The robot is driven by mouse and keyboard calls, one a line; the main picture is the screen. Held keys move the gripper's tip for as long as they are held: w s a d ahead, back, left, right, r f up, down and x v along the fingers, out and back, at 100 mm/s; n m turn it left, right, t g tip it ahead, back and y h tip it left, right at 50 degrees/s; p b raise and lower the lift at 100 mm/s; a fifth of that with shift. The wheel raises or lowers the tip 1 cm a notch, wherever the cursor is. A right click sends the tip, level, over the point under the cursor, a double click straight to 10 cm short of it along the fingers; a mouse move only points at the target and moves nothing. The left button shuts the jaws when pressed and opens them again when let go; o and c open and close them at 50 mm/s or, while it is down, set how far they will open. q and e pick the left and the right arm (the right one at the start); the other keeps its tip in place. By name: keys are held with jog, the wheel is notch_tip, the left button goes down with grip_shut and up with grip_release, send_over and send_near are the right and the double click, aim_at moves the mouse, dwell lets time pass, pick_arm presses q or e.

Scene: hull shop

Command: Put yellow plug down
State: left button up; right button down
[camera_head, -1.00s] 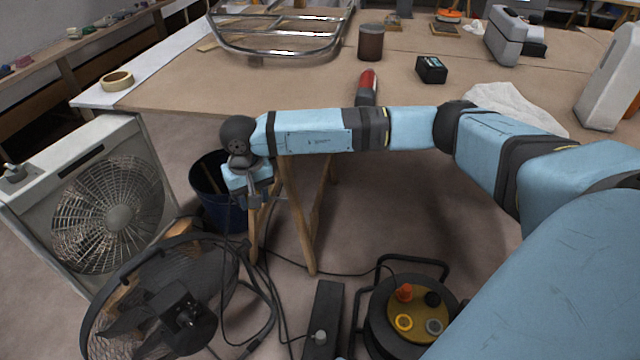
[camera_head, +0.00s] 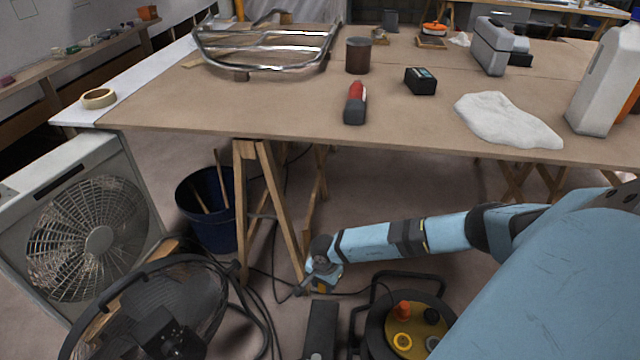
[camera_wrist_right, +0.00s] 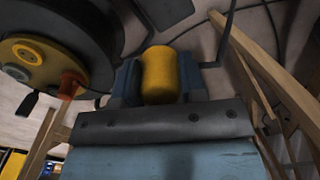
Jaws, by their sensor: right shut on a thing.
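My right gripper (camera_head: 320,286) is low over the floor, in front of a wooden trestle leg and left of the cable reel (camera_head: 376,325). It is shut on the yellow plug, which shows as a small yellow patch in the head view. In the right wrist view the yellow plug (camera_wrist_right: 160,75) is a rounded yellow cylinder between the two blue-grey fingers (camera_wrist_right: 160,84). The plug's far end is hidden. The reel's yellow face carries an orange plug (camera_head: 403,309), a yellow ring socket and a black part. My left gripper is not in view.
A dark narrow box (camera_head: 320,328) stands left of the reel. A black floor fan (camera_head: 165,310), a box fan (camera_head: 90,240) and a blue bucket (camera_head: 208,222) stand on the left. Cables run across the floor. The workbench (camera_head: 290,110) lies beyond, above the gripper.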

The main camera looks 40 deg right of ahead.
jog(key=b, duration=0.3)
send_over(323, 319)
notch_tip(323, 319, down, 8)
notch_tip(323, 319, down, 6)
jog(key=b, duration=0.3)
jog(key=shift+f, duration=0.2)
jog(key=shift+f+b, duration=0.3)
jog(key=shift+f, duration=0.15)
notch_tip(323, 319, down, 4)
jog(key=shift+r+b, duration=0.2)
jog(key=shift+b, duration=0.9)
jog(key=shift+f, duration=0.2)
jog(key=shift+r, duration=0.1)
jog(key=shift+f, duration=0.25)
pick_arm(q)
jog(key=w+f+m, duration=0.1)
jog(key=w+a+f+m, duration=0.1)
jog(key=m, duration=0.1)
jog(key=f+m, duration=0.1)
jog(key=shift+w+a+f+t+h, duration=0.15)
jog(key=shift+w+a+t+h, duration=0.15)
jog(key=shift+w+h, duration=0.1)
pick_arm(e)
jog(key=c, duration=0.7)
grip_release()
jog(key=shift+f, duration=0.1)
